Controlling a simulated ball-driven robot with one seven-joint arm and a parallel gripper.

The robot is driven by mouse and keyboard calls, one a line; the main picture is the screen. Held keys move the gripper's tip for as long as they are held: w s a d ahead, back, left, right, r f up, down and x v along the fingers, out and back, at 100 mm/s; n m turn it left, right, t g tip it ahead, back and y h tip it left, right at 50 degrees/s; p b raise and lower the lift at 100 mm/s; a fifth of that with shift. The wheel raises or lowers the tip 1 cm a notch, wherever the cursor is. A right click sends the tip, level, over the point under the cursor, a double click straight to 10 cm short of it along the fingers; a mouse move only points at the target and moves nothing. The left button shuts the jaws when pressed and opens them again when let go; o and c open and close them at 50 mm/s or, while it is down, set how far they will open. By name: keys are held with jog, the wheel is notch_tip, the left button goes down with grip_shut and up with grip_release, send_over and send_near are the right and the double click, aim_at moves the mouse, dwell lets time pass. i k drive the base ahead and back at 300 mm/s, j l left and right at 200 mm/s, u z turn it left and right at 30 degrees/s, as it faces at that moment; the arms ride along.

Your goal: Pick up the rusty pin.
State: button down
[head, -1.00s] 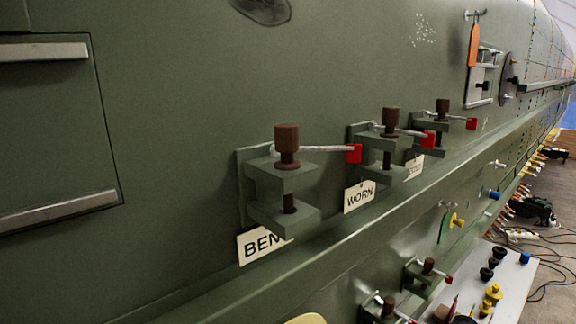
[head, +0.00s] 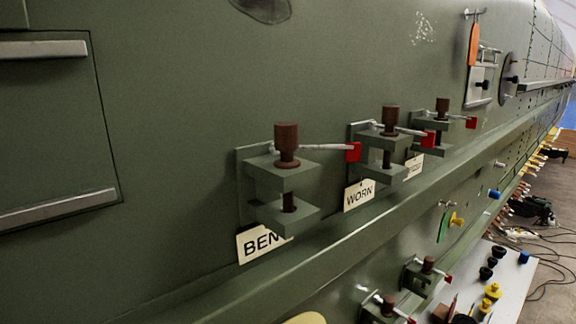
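Three rust-brown pins stand upright through green clevis brackets on the fuselage side. The nearest pin (head: 286,143) is in the bracket (head: 268,179) above a tag reading "BEN", its end hidden. The middle pin (head: 390,120) is above a tag reading "WORN" (head: 359,196). The far pin (head: 442,106) has a tag (head: 414,167) too small to read. Each has a pale rod with a red flag beside it. Similar brown pins (head: 428,263) (head: 389,304) sit in lower brackets. I cannot tell which pin is the rusty one. My gripper is not in view.
A green ledge (head: 330,237) runs below the upper brackets. A white board (head: 513,274) at lower right holds black, yellow and blue parts. An orange tag (head: 474,45) hangs at upper right. Cables lie on the floor at right. A panel with metal strips is at left.

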aim_at(286, 134)
jog(key=u, duration=0.95)
jog(key=l+u, duration=0.35)
jog(key=l, duration=0.15)
jog(key=i+l+u, duration=0.1)
jog(key=l+u, duration=0.25)
jog(key=l, duration=0.15)
jog(key=l+u, duration=0.4)
jog(key=k+l, duration=0.05)
